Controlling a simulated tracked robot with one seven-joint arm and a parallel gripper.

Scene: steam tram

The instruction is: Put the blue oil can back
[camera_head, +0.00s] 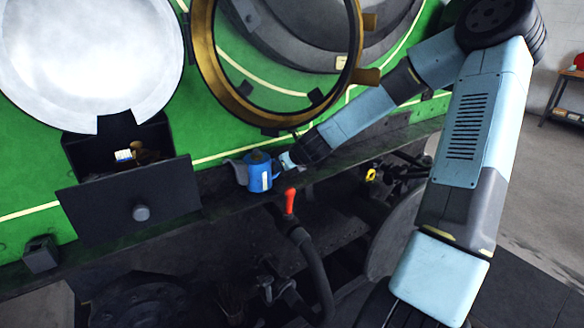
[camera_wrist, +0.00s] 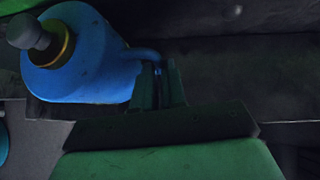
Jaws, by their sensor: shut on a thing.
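The blue oil can (camera_head: 260,172) is upright at the dark ledge along the green tram side, its grey spout to the left. I cannot tell whether its base touches the ledge. My gripper (camera_head: 284,162) comes in from the right and is shut on the can's handle. In the wrist view the blue oil can (camera_wrist: 85,55) fills the upper left, with a brass collar and grey knob. There my gripper (camera_wrist: 160,85) has its fingers closed around the blue handle. The fingertips are dark and partly hard to see.
An open dark drawer (camera_head: 130,200) at the left holds a brush and a brass item. A brass-rimmed round opening (camera_head: 235,104) is above the can. A red-handled lever (camera_head: 290,202) stands just below the can. Pipes and a wheel lie under the ledge.

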